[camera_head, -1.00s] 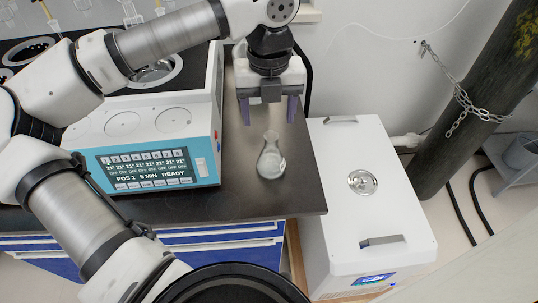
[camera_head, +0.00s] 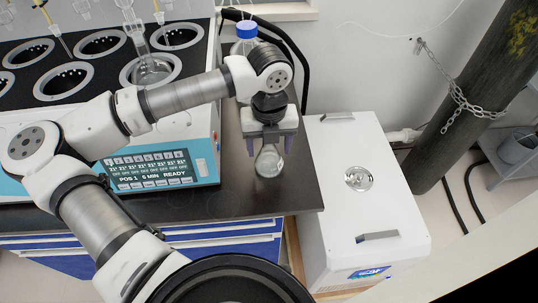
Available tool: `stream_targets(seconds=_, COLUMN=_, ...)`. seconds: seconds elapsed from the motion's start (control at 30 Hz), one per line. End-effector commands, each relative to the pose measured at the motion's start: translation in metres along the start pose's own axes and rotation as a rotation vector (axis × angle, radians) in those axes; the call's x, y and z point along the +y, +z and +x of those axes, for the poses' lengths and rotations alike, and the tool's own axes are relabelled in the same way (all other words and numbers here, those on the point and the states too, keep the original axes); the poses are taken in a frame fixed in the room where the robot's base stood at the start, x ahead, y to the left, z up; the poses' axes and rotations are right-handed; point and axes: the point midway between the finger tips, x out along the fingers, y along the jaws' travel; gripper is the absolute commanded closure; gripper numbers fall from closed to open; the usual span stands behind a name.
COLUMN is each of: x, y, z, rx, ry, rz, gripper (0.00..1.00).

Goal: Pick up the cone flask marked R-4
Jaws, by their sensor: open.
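A clear cone flask (camera_head: 269,162) with some pale liquid stands upright on the dark benchtop, right of the distiller's display. No R-4 marking can be read on it. My gripper (camera_head: 267,150) points down with its two purple fingers apart, one on each side of the flask's neck. The top of the flask is hidden behind the gripper body. I cannot tell whether the fingers touch the glass.
The multi distiller (camera_head: 110,130) stands close on the left, with several heating wells and glassware on top. A blue-capped bottle (camera_head: 246,32) is behind the arm. A white chest unit (camera_head: 365,200) stands right of the bench edge.

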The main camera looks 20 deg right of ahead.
Motion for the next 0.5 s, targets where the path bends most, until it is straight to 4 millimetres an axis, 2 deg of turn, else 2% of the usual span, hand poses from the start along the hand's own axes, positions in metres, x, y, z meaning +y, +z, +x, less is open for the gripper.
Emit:
stream_targets(seconds=0.07, x=0.0001, y=0.0, z=-0.0001, rx=0.0, ry=0.0, rz=0.0, gripper=0.37)
stream_targets(seconds=0.43, x=0.0002, y=0.0001, z=-0.0004, rx=0.0, ry=0.0, rz=-0.001, gripper=0.85)
stream_targets(seconds=0.5, x=0.0001, y=0.0002, z=-0.0006, rx=0.0, ry=0.0, rz=-0.001, gripper=0.86)
